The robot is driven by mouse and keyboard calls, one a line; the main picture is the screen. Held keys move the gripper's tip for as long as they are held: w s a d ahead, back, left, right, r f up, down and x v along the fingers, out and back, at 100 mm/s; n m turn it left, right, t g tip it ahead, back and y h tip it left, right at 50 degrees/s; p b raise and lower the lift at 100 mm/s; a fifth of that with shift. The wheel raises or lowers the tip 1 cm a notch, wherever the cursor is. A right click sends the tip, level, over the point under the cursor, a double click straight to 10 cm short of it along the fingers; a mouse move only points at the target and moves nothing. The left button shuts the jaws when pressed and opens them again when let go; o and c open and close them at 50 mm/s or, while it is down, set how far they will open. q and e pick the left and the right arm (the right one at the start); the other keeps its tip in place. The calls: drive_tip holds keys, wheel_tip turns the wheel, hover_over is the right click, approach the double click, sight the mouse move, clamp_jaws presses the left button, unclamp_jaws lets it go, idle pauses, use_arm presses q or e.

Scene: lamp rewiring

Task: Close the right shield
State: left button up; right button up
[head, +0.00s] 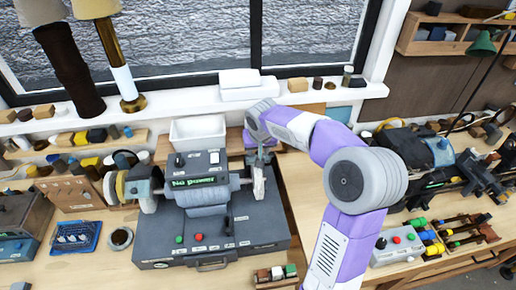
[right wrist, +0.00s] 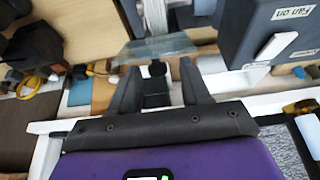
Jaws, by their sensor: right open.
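The bench grinder (head: 207,192) sits on a dark base box on the table, with a "No power" label on its front. Its right wheel (head: 259,184) is below my right gripper (head: 259,157). In the right wrist view the right shield (right wrist: 178,46) is a clear, greenish plate beside the wheel (right wrist: 155,16). My right gripper (right wrist: 158,72) is open, its two fingers apart at the shield's near edge. I cannot tell whether they touch it. In the head view the gripper largely hides the shield. My left gripper is not in view.
A white bin (head: 198,131) stands behind the grinder, under the window sill. A blue tray (head: 76,237) and a round cup (head: 120,238) lie at left. Tools and a button box (head: 398,246) crowd the right. Some bare table shows right of the base box.

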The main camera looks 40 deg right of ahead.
drive_tip(key=shift+s+r, duration=0.1)
drive_tip(key=shift+s, duration=0.25)
drive_tip(key=shift+c, duration=0.3)
drive_tip(key=shift+w, duration=0.15)
clamp_jaws()
